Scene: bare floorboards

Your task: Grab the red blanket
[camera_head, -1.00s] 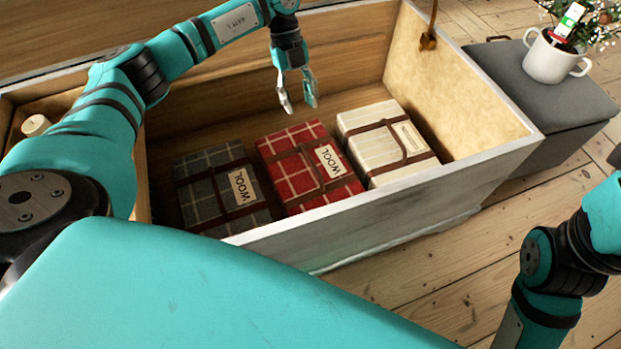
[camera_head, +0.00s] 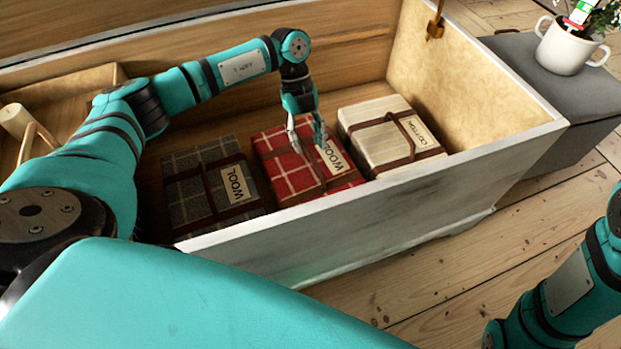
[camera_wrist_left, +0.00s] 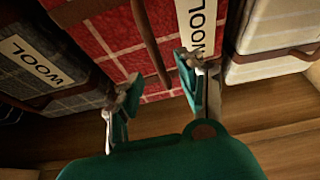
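The red checked blanket (camera_head: 283,160), folded and strapped with a brown band and a WOOL label, lies in the chest (camera_head: 330,235) between two others. My left gripper (camera_head: 309,142) is over it, fingers pointing down and apart, with nothing between them that I can make out. In the left wrist view the open fingers (camera_wrist_left: 155,95) are in front of the red blanket (camera_wrist_left: 108,35), one towards the grey side, the other near its label. Whether the fingertips touch it I cannot tell. My right gripper is out of view; only part of that arm shows at lower right.
A grey checked blanket (camera_head: 190,190) lies left of the red one and a cream blanket (camera_head: 385,133) right of it, both close. The chest's front wall and right end stand above the blankets. A grey ottoman (camera_head: 520,70) with a white mug (camera_head: 568,48) stands outside at right.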

